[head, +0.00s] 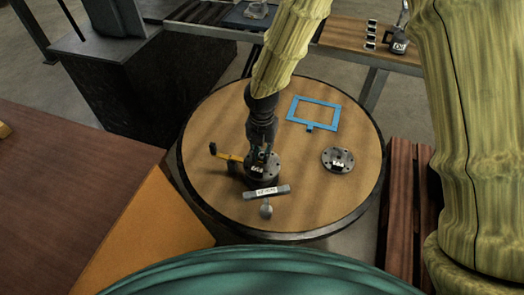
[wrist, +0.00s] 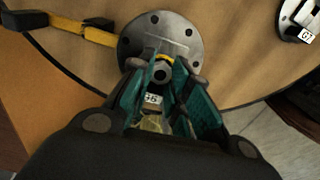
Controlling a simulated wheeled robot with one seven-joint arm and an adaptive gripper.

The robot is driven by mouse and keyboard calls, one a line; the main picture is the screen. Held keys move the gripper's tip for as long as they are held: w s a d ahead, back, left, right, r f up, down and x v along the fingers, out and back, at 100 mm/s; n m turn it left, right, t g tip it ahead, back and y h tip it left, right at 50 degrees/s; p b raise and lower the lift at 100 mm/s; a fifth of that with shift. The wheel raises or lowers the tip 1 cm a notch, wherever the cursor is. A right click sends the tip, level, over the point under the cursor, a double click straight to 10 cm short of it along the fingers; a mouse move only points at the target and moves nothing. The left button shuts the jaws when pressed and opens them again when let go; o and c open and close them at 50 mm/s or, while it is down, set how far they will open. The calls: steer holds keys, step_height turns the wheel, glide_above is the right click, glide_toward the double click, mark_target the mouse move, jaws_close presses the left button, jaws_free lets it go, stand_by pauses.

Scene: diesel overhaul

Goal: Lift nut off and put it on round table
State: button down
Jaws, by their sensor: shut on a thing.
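My gripper (wrist: 163,75) points down over the round table (head: 215,115). Its teal fingers are shut on a small grey round piece with a dark hole, which looks to be the nut (wrist: 161,71). A white tag (wrist: 152,98) shows between the fingers. Just beyond the fingertips is a grey disc with holes (wrist: 172,28), which also shows under my gripper in the head view (head: 262,168). I cannot tell whether the nut still touches the disc. The fingers hide much of the nut.
A yellow-and-black tool (head: 228,156) lies close left of the disc. A grey T-shaped tool (head: 267,192) is in front. A second tagged disc (head: 338,160) is to the right, a blue frame (head: 314,113) behind. The tabletop's front right is clear.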

steer(key=shift+r+p, duration=0.3)
steer(key=shift+r, duration=0.1)
steer(key=shift+r+p, duration=1.45)
steer(key=shift+p, duration=0.1)
